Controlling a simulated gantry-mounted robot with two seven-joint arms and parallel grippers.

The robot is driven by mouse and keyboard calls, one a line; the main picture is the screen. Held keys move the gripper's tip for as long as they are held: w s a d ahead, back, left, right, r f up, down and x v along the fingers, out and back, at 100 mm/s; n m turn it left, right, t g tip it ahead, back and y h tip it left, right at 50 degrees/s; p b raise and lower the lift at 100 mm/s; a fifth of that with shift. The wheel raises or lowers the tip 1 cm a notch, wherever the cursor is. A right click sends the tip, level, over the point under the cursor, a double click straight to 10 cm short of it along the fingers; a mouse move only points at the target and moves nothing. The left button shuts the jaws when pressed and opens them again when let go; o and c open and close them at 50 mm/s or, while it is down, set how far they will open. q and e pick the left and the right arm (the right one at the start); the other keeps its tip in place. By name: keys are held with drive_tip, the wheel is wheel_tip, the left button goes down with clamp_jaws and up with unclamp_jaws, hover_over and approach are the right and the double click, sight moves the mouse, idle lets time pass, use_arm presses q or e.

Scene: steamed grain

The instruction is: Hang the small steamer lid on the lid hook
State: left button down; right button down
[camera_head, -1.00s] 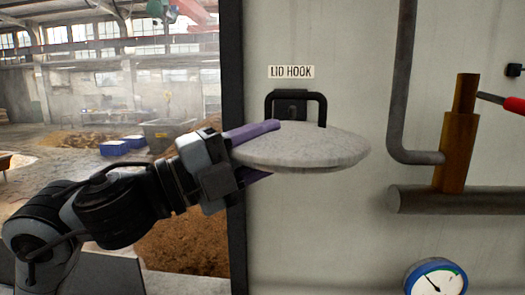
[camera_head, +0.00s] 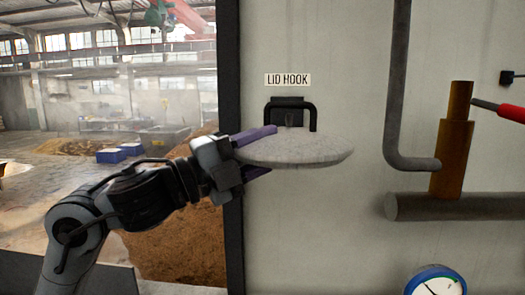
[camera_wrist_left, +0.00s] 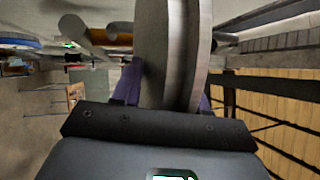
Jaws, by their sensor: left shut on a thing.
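The small steamer lid (camera_head: 300,150) is a pale grey disc, held nearly flat in front of the wall in the head view. My left gripper (camera_head: 262,153) is shut on the lid's left edge, one purple finger above and one below. In the left wrist view the lid (camera_wrist_left: 165,50) stands edge-on between the purple fingers. The dark lid hook (camera_head: 290,103) is on the wall under a "LID HOOK" label (camera_head: 288,80). The lid covers the hook's lower part; I cannot tell whether they touch. My right gripper is not in view.
To the right are a grey vertical pipe (camera_head: 398,90), a brass-coloured fitting (camera_head: 452,155) with a red-handled lever (camera_head: 512,113), and a horizontal pipe (camera_head: 460,206). A blue-rimmed gauge (camera_head: 436,281) is below. Left of the dark wall edge (camera_head: 230,120) is an open hall.

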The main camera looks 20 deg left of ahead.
use_arm(q)
drive_tip(key=shift+w+a, duration=0.25)
drive_tip(key=shift+w, duration=0.35)
drive_tip(key=shift+w+a, duration=0.2)
drive_tip(key=shift+w, duration=0.35)
drive_tip(key=shift+w+a+f, duration=0.25)
drive_tip(key=shift+w+f, duration=0.4)
drive_tip(key=shift+f, duration=0.05)
drive_tip(key=shift+f, duration=0.15)
drive_tip(key=c, duration=0.5)
unclamp_jaws()
drive_tip(key=shift+c, duration=0.2)
drive_tip(key=shift+o, duration=0.2)
drive_tip(key=shift+w+f, duration=0.1)
drive_tip(key=shift+f, duration=0.05)
